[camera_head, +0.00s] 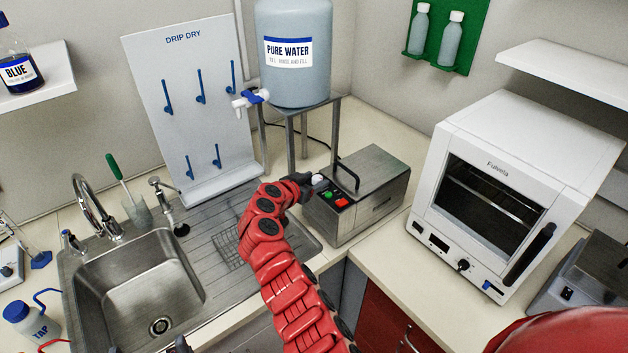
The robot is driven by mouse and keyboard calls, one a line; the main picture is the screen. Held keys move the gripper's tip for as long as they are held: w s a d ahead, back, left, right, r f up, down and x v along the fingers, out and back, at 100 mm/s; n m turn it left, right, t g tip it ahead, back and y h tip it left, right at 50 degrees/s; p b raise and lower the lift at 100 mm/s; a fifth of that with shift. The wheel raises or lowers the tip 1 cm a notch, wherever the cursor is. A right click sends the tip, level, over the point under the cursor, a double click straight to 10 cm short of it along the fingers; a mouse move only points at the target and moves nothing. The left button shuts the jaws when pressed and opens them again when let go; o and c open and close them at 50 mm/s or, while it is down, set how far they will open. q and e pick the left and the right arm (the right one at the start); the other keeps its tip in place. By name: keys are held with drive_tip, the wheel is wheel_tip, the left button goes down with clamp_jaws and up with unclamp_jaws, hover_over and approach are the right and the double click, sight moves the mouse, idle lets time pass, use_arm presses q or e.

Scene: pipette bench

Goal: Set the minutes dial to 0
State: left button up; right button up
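A steel box-shaped device (375,205) with a black carry handle stands on the counter right of the sink. Its front end has a small control panel with a pale round knob (319,180), a green button (326,195) and a red button (341,202). My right gripper (308,183) is at the knob, its tips touching or very close to it. The tips are small and partly hidden, so I cannot tell whether they are closed on it. The dial's markings are too small to read. Only a dark shape at the bottom edge may belong to my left gripper.
A white oven (515,190) with its own black knob (462,265) stands to the right. A stand with a pure water tank (292,75) is behind the steel device. The sink (135,285) and drip-dry board (190,110) are to the left.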

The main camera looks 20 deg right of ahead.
clamp_jaws()
